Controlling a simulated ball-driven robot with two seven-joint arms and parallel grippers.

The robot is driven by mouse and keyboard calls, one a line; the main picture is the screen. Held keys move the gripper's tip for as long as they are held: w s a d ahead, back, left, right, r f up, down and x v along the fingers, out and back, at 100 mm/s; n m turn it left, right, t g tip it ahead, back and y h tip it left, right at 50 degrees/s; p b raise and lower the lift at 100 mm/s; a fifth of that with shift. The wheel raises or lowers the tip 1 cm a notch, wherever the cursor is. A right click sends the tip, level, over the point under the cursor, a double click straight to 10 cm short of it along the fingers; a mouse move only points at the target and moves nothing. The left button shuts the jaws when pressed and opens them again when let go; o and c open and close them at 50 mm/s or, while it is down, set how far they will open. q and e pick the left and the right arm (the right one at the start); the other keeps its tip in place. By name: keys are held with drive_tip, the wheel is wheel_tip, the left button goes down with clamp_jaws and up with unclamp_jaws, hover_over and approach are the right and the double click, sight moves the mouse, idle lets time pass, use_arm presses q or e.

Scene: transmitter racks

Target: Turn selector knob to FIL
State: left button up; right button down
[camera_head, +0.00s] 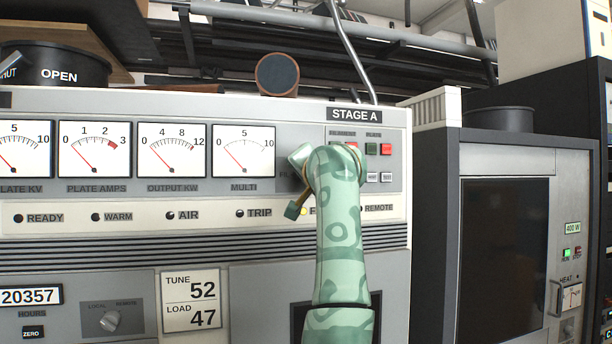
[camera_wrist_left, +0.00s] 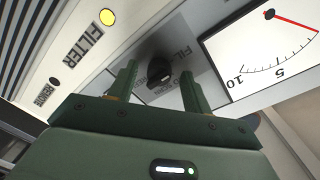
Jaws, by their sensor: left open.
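The selector knob (camera_wrist_left: 158,72) is black and round, on the light panel between the MULTI meter and the lit FILTER lamp. In the left wrist view it shows between the two green fingers of my left gripper (camera_wrist_left: 158,82). The fingers are open, one on each side of it; I cannot tell whether they touch it. A small pale mark shows on the knob; the position it points to is unclear. Labels around it are partly covered. My right gripper is out of view.
The MULTI meter (camera_head: 243,151) is just left of the gripper. A lamp row with a TRIP lamp (camera_head: 240,213) runs below. A dark cabinet stands farther right.

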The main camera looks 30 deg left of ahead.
use_arm(q)
drive_tip(key=b+v, duration=0.3)
drive_tip(key=v, duration=1.3)
drive_tip(key=shift+s+d, duration=0.1)
